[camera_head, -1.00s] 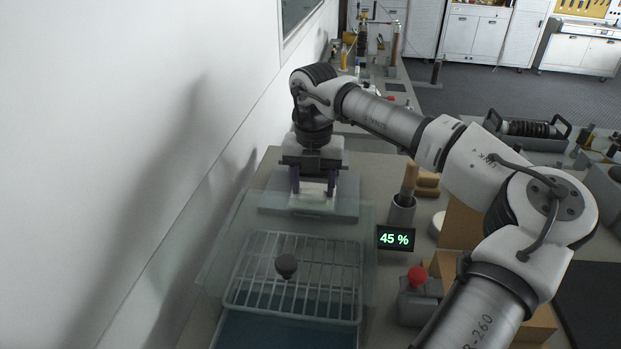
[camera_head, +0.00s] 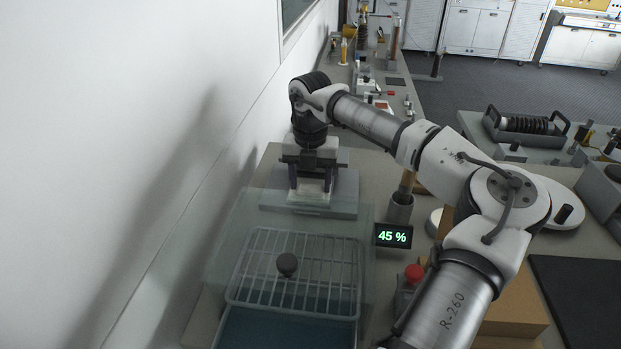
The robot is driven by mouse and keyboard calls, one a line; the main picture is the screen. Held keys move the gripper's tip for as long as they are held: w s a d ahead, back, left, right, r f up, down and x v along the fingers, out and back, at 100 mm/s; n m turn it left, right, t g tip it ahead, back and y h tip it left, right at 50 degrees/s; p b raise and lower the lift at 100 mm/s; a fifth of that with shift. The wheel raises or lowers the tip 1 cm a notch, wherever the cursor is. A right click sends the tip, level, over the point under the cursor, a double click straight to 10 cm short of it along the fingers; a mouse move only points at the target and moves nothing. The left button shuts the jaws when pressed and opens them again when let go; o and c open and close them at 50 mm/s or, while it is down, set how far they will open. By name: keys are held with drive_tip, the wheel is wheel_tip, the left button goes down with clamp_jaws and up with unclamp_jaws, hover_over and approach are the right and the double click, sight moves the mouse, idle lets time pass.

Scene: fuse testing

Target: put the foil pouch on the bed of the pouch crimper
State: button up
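My gripper (camera_head: 312,182) points down at the far left of the bench, its two dark purple fingers standing apart. A pale, flat piece (camera_head: 312,187) shows between and just below the fingers; it may be the foil pouch, but the gripper hides part of it. I cannot tell whether the fingers touch it. Below it is a low grey stepped block (camera_head: 340,205), partly seen through a clear panel. I cannot make out for sure whether this block is the pouch crimper.
A clear box with a wire rack (camera_head: 300,265), dark knob (camera_head: 287,264) and blue bottom stands in front of the gripper. To its right are a "45 %" display (camera_head: 393,236), a grey cup (camera_head: 400,208) and a red button (camera_head: 414,272). A wall runs along the left.

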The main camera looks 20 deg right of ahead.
sight(310, 185)
drive_tip(key=o, duration=0.3)
drive_tip(key=shift+r, duration=0.15)
wheel_tip(310, 185, up, 12)
drive_tip(key=shift+r+b, duration=0.1)
drive_tip(key=shift+b, duration=0.65)
